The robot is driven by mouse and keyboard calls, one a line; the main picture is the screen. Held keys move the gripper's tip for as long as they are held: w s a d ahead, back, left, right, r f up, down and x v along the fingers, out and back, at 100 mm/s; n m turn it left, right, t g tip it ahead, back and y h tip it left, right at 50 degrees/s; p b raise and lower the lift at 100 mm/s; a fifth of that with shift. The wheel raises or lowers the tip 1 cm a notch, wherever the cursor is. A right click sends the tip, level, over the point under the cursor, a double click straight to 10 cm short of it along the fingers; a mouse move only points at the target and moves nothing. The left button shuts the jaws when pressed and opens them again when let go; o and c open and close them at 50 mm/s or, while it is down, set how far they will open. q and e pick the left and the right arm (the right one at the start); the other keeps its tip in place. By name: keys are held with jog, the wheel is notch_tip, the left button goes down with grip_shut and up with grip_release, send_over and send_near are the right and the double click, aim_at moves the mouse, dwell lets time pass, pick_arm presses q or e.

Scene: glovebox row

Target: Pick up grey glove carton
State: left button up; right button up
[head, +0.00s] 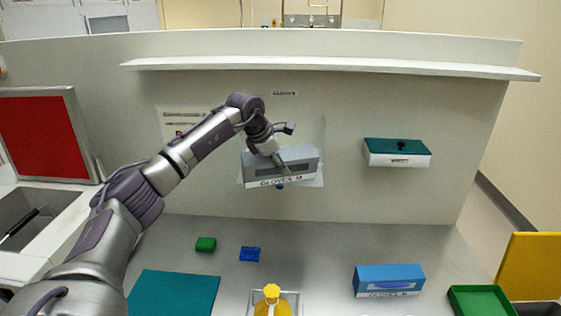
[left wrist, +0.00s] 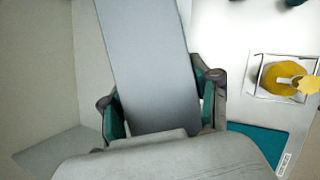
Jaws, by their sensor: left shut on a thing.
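The grey glove carton (head: 296,163) shows in the head view in front of the upright back panel, with a white label strip reading GLOVES along its lower front. My left gripper (head: 283,158) reaches it from above and is shut on it. In the left wrist view the carton (left wrist: 150,65) fills the middle, between the two fingers of the gripper (left wrist: 162,115). Whether the carton touches the panel or a holder behind it cannot be told. My right gripper is in neither view.
A green-topped carton (head: 397,153) is on the panel at right. A blue glove carton (head: 388,280) stands on the bench. A teal mat (head: 173,293), a yellow-topped bottle (head: 272,293), small green (head: 206,244) and blue (head: 250,254) blocks and a green tray (head: 480,299) are also there. A shelf (head: 330,64) runs above.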

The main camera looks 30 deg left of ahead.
pick_arm(q)
jog(key=shift+w+a+f, duration=0.1)
jog(key=shift+w+a, duration=0.05)
jog(key=o, duration=1.2)
jog(key=v, duration=1.2)
jog(key=shift+o, duration=0.2)
